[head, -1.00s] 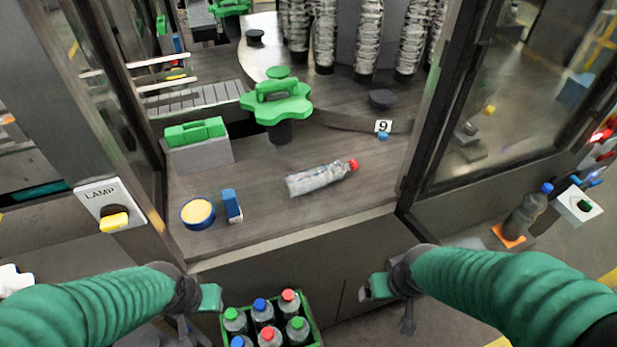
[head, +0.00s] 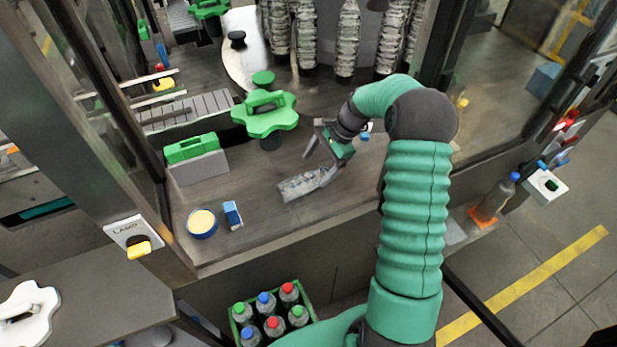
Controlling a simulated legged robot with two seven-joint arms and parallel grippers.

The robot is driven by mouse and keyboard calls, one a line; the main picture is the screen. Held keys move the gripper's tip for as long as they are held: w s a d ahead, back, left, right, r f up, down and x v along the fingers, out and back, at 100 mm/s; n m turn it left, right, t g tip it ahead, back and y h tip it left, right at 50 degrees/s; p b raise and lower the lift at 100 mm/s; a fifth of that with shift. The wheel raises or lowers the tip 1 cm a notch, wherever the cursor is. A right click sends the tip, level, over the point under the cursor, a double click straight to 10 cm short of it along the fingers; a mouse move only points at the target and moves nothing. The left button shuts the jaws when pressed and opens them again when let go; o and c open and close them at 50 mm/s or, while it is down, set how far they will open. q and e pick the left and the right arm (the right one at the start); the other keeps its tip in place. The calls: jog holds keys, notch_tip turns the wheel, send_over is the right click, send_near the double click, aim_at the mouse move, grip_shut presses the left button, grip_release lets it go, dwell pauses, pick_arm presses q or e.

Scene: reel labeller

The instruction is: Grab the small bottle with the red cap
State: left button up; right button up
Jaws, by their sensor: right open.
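A small clear bottle (head: 298,186) lies on its side on the grey deck inside the machine. Its cap end points right and up, and the cap is hidden by my right gripper. My right gripper (head: 320,165) is open at the cap end, reaching down over the deck. I cannot tell whether its fingers touch the bottle. My left gripper is not in view.
A green crate (head: 312,314) below the deck holds several bottles with red, blue and green caps. A yellow-filled tub (head: 202,223) and a blue-and-white box (head: 232,214) lie left of the bottle. A green star-shaped knob (head: 266,116) stands behind it.

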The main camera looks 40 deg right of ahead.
aim_at(312, 175)
jog(key=shift+w+a+f+p, duration=0.3)
jog(key=shift+w+a+f, duration=0.2)
jog(key=shift+a+f, duration=0.35)
jog(key=p+x, duration=0.1)
jog(key=x, duration=0.3)
jog(key=shift+s+d+f+p, duration=0.15)
jog(key=shift+s+p, duration=0.05)
jog(key=shift+p, duration=0.2)
jog(key=shift+d+f, duration=0.2)
jog(key=shift+f, duration=0.15)
jog(key=shift+d+f, duration=0.15)
jog(key=shift+d, duration=0.2)
jog(key=shift+a, duration=0.15)
jog(key=c, duration=0.4)
jog(key=shift+w+a, duration=0.1)
jog(key=shift+a, duration=0.25)
jog(key=c, duration=1.2)
jog(key=shift+d, duration=0.15)
grip_shut()
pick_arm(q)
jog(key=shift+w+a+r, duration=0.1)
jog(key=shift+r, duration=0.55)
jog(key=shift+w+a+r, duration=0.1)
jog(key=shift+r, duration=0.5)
pick_arm(e)
jog(key=shift+d, duration=0.2)
